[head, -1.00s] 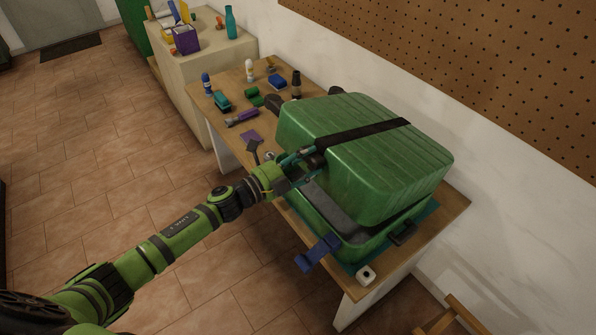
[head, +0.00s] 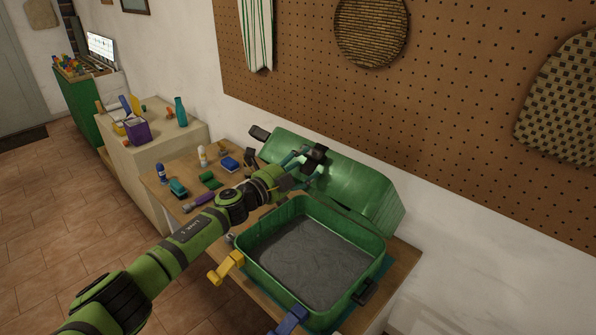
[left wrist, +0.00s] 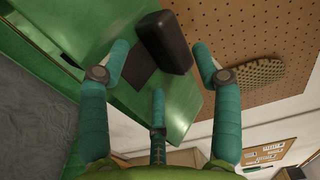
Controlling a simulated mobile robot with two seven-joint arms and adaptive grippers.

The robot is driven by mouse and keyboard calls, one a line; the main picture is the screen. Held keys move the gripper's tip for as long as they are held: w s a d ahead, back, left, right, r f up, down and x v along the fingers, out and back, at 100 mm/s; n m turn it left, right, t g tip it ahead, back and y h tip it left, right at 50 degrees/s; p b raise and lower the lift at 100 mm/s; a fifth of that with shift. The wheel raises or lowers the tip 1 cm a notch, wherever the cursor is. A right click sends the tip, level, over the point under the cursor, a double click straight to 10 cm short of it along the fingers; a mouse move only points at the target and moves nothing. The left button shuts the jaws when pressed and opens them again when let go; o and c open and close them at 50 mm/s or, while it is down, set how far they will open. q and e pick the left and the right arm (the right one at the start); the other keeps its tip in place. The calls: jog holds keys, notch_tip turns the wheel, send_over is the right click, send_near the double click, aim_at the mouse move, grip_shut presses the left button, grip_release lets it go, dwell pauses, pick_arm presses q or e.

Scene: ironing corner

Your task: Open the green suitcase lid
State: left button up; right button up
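The green suitcase stands on the wooden table with its lid (head: 362,195) swung up and back toward the wall. Its base (head: 340,310) is open and shows an empty-looking grey lining (head: 310,262). A black handle (head: 316,157) is on the lid near its upper edge. My left gripper (head: 302,166) is at this handle. In the left wrist view, its teal fingers (left wrist: 160,55) are spread apart. The black handle (left wrist: 165,42) lies between and beyond the fingertips, with no clear grip on it. The green lid (left wrist: 60,25) fills the upper left there. My right gripper is not in view.
A pegboard wall (head: 450,90) rises close behind the lid.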

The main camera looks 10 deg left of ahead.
pick_arm(q)
jog(key=shift+a, duration=0.25)
jog(key=shift+s+a, duration=0.1)
jog(key=shift+s, duration=0.15)
jog(key=shift+s+a, duration=0.2)
jog(key=shift+s, duration=0.05)
jog(key=v, duration=1)
jog(key=shift+s+a, duration=0.25)
jog(key=shift+a, duration=0.1)
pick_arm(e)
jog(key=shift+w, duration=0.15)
